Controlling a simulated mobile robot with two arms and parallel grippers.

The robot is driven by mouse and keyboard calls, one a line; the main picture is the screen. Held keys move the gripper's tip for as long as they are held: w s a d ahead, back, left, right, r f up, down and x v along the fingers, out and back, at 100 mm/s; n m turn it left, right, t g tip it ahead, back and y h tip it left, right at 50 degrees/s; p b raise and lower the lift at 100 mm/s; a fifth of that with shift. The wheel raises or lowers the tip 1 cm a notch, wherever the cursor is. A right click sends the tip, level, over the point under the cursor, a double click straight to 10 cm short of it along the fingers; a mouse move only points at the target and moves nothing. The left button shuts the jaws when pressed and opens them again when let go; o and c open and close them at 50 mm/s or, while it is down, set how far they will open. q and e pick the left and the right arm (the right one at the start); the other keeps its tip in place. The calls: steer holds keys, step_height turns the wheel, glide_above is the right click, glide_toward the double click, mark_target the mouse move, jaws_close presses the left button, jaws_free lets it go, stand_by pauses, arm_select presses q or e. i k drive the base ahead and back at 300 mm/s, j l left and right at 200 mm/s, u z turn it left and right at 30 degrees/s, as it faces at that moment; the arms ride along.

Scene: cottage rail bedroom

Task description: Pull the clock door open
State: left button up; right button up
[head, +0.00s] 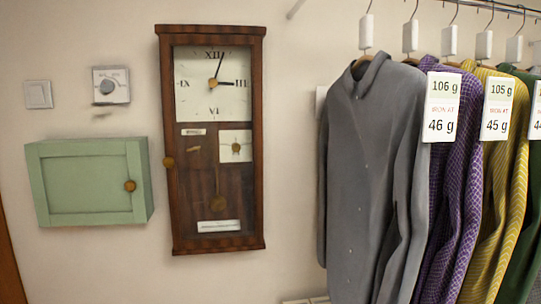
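A tall brown wooden wall clock (174,120) hangs on the wall left of the middle in the head view. Its white dial (198,100) shows Roman numerals and two dark hands. The clock's glazed door looks shut, with a round brass-coloured knob (168,162) on its left edge. Behind the glass I see a pendulum (218,201), a small white square plate with a brass piece (235,146), and a white label (218,226) at the bottom. Neither of my grippers is in the head view.
A green wall cabinet (85,185) with a round knob (130,186) hangs close on the clock's left. Above it are a dial thermostat (110,85) and a light switch (38,95). A grey shirt (365,170) and other tagged shirts hang from a rail (500,6) at right. Bare wall separates clock and shirts.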

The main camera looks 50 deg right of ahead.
mark_target(167, 42)
steer(key=z, duration=1.4)
